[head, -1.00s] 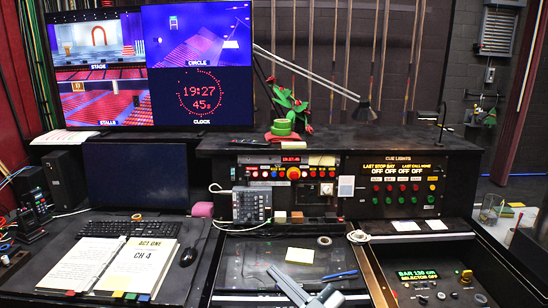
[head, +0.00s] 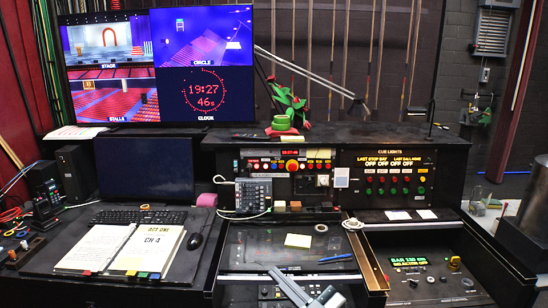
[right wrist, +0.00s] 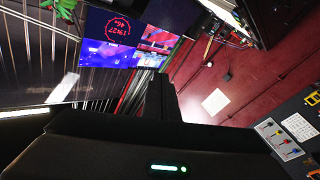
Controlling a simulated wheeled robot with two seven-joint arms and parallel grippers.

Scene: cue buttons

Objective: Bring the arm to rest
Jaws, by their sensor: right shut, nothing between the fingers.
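My right gripper (head: 288,284) shows at the bottom edge of the head view, grey and partly cut off by the frame. It is shut and holds nothing. It appears over the front of the desk, below a pale note pad (head: 298,240); I cannot tell its height. In the right wrist view a dark part of the gripper (right wrist: 160,96) points towards the monitors and red wall. The cue lights panel (head: 397,178) stands behind it to the right, with rows of red and green buttons. My left gripper is not in view.
A large monitor (head: 207,93) stands at the back left. An open script binder (head: 119,248), keyboard (head: 138,217) and mouse (head: 195,241) lie on the left. A desk lamp (head: 311,73) arches over the console. A recessed panel with a green display (head: 409,261) is at the right.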

